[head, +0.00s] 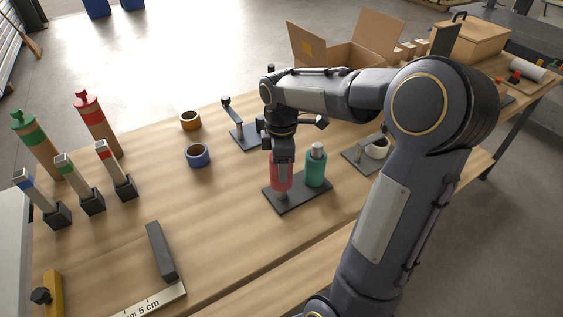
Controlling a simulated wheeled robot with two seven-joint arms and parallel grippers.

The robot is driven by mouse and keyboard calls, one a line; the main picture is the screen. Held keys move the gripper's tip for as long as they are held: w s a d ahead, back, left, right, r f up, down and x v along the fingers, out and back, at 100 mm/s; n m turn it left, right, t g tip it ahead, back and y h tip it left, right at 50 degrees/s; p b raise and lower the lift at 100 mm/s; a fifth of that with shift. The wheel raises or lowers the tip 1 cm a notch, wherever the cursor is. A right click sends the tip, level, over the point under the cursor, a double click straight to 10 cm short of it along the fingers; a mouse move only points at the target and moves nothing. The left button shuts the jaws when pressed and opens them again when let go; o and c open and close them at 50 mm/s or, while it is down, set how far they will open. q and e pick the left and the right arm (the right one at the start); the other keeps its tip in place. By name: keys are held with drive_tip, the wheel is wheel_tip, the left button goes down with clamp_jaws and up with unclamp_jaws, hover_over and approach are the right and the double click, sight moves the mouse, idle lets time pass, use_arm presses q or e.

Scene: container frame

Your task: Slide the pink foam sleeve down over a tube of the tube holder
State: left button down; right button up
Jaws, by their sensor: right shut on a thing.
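The tube holder (298,203) is a dark flat plate on the wooden table, right of the picture's middle, with two upright tubes. The right tube carries a teal sleeve (316,170), and its pale top (318,149) sticks out above. The pink foam sleeve (281,181) is upright around the left tube, whose pale lower end (281,196) shows below the sleeve, above the plate. My right gripper (283,165) points down from above and is shut on the pink sleeve. The gripper hides the sleeve's upper part and the tube's top. My left gripper is not in view.
A blue tape roll (198,156), an orange roll (190,121) and a dark stand (243,135) are behind to the left. An open cardboard box (350,52) is at the back.

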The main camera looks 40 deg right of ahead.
drive_tip(key=shift+f+b, duration=1.6)
drive_tip(key=shift+f, duration=0.75)
idle(0.7)
drive_tip(key=o, duration=1.5)
drive_tip(key=shift+o, duration=0.2)
drive_tip(key=shift+r, duration=0.1)
drive_tip(key=shift+r+p, duration=3.2)
drive_tip(key=shift+r, duration=0.25)
drive_tip(key=s+a+r+m+t+y, duration=0.3)
drive_tip(key=s+a+m+t, duration=0.2)
drive_tip(key=s+a+m, duration=0.8)
drive_tip(key=s, duration=0.4)
drive_tip(key=shift+a+t+y, duration=0.3)
drive_tip(key=shift+y, duration=0.1)
